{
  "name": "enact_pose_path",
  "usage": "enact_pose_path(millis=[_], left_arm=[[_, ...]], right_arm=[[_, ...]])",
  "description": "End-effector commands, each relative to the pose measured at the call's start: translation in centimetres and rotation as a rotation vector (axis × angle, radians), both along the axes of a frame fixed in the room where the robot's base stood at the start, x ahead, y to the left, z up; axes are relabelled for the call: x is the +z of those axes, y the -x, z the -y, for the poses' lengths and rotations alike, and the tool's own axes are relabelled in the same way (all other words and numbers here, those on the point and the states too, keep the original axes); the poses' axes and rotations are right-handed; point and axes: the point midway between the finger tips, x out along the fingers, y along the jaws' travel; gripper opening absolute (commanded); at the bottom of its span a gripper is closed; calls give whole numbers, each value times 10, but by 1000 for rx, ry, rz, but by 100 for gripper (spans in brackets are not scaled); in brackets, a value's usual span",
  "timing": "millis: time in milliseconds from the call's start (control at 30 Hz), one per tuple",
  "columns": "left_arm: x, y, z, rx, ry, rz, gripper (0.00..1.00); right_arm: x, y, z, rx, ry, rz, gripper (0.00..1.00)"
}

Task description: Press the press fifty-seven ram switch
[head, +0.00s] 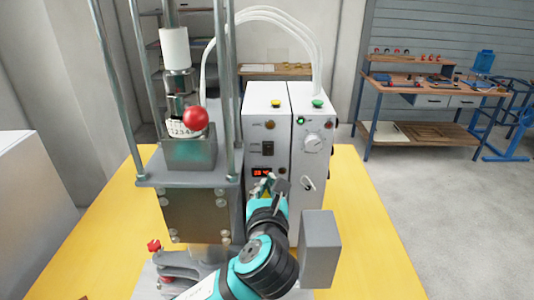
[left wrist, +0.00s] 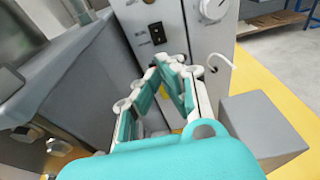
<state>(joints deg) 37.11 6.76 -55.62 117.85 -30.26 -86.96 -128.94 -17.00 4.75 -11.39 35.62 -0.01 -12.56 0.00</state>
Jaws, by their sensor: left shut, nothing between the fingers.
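The press (head: 190,150) stands at left with metal columns, a red ball knob and a grey block. Beside it is a white control box (head: 266,130) with a black rocker switch (head: 267,148) above a small red-lit display (head: 262,172). The rocker switch also shows in the left wrist view (left wrist: 157,32). I cannot read which switch is labelled for the ram. My left gripper (head: 270,184) is shut and empty, in front of the lower panel, just below the switch. In the left wrist view its fingertips (left wrist: 170,64) are close below the switch; contact cannot be told. My right gripper is out of view.
A second white box (head: 312,145) with a dial and a hook-like lever adjoins on the right. A grey block (head: 320,245) is right of my left arm. The yellow table (head: 370,240) is clear at right. A workbench (head: 430,88) stands behind.

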Motion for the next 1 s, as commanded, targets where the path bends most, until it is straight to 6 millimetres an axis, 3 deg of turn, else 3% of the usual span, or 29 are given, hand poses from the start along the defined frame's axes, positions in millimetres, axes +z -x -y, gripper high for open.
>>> enact_pose_path(millis=[367,833,1000], left_arm=[[-1,-8,0,1,2,-2,0],[-18,-99,-1,4,2,-5,0],[-15,-124,0,2,4,-4,0]], right_arm=[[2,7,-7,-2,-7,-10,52],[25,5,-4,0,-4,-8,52],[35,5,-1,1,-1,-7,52]])
